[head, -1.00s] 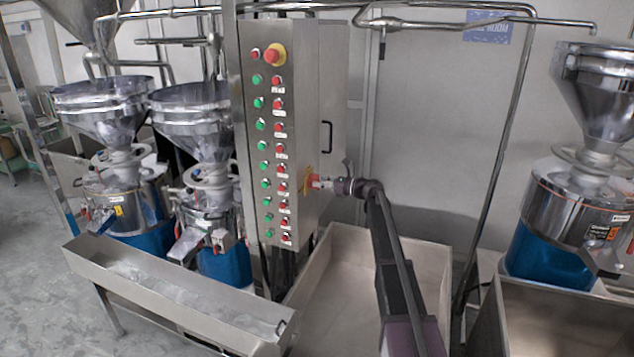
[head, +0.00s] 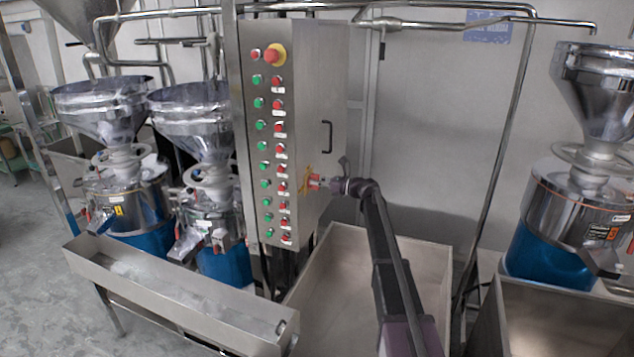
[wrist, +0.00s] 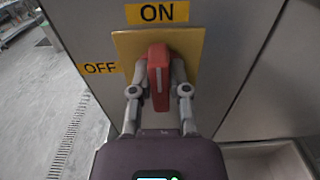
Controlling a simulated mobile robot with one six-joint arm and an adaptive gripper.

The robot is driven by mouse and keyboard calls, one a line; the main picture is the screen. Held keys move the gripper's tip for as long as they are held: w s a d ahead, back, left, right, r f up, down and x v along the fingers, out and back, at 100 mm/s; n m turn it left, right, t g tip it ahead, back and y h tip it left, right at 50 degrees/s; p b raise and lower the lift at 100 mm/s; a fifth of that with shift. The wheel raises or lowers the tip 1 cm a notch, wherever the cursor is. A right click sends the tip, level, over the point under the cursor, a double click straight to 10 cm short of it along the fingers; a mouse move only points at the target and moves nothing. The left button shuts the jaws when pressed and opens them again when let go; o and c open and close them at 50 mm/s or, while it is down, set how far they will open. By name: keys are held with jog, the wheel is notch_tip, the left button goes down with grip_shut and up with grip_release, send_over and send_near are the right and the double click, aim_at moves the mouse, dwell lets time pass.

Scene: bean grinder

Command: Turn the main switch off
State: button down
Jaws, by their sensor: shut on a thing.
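The main switch is a red handle (wrist: 158,70) on a yellow plate (wrist: 187,41) on the side of the steel control cabinet. In the wrist view the handle stands nearly upright below the ON label (wrist: 157,12). The OFF label (wrist: 100,68) is to the left of the plate. My gripper (wrist: 158,88) has one finger on each side of the red handle and is shut on it. In the head view my gripper (head: 325,182) reaches the cabinet's right side, where only a bit of red and yellow shows.
The cabinet (head: 306,110) front carries rows of green and red buttons and a large red knob (head: 273,53). Grinders with funnels (head: 203,115) stand to the left and right. Steel bins (head: 330,290) stand below my arm. A grey wall is behind.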

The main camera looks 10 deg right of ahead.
jog(key=shift+n, duration=0.4)
jog(key=n, duration=0.3)
jog(key=shift+s+a+n, duration=0.15)
jog(key=shift+s+n, duration=0.05)
jog(key=shift+n, duration=0.1)
jog(key=n, duration=0.4)
jog(key=shift+s+f, duration=0.1)
jog(key=shift+f, duration=0.05)
jog(key=n, duration=0.6)
jog(key=n+b, duration=0.1)
jog(key=n, duration=0.2)
jog(key=shift+s+a+f+n, duration=0.1)
jog(key=shift+s+f+n, duration=0.05)
jog(key=shift+f+n, duration=0.2)
jog(key=c, duration=0.6)
grip_release()
